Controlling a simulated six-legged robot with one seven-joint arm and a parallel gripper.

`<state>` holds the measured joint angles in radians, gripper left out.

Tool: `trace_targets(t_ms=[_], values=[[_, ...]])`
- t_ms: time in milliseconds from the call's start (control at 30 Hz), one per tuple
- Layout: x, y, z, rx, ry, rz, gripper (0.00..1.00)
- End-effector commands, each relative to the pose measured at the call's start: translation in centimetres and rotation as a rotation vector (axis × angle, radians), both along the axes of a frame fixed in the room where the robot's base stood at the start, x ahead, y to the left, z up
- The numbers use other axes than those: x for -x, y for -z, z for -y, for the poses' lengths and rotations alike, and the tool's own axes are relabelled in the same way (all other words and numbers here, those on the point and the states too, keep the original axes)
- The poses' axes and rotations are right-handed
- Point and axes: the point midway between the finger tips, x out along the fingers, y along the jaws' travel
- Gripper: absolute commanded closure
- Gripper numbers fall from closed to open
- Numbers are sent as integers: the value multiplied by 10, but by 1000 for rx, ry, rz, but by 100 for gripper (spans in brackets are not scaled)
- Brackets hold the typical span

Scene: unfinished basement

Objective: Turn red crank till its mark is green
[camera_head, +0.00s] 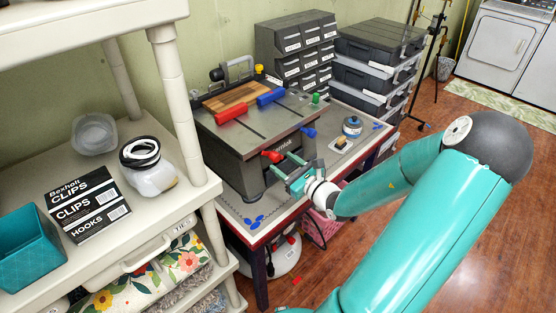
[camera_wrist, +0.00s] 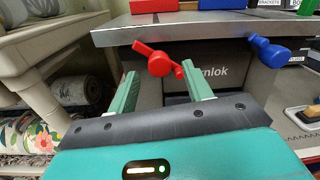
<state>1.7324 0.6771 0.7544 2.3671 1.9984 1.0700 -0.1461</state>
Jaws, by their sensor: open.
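The red crank (camera_head: 272,156) sits on the front face of a grey bench unit (camera_head: 255,150). In the wrist view the red crank (camera_wrist: 158,64) has its knob up and to the left of its hub. I cannot make out its mark in either view. My gripper (camera_head: 281,163) is open in front of that face. In the wrist view my gripper (camera_wrist: 158,70) has one green finger on each side of the crank's hub, with the knob above and between them. I cannot tell whether either finger touches the crank.
A blue crank (camera_wrist: 268,50) is to the right on the same face. Red and blue blocks (camera_head: 231,114) (camera_head: 271,97) lie on the unit's top. A cream shelf (camera_head: 140,190) stands close on the left. A blue-lidded jar (camera_head: 352,126) is to the right.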

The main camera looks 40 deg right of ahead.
Motion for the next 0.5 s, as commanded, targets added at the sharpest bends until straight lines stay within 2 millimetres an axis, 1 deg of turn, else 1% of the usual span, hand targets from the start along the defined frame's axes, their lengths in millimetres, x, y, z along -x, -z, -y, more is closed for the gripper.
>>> trace_targets(t_ms=[33, 100, 200, 300, 500], values=[[-9, 0, 0, -2, -2, 1, 50], [-19, 0, -1, -1, -1, 1, 50], [-27, 0, -1, 0, 0, 0, 50], [-32, 0, -1, -1, 0, 0, 50], [-32, 0, -1, 0, 0, -1, 50]])
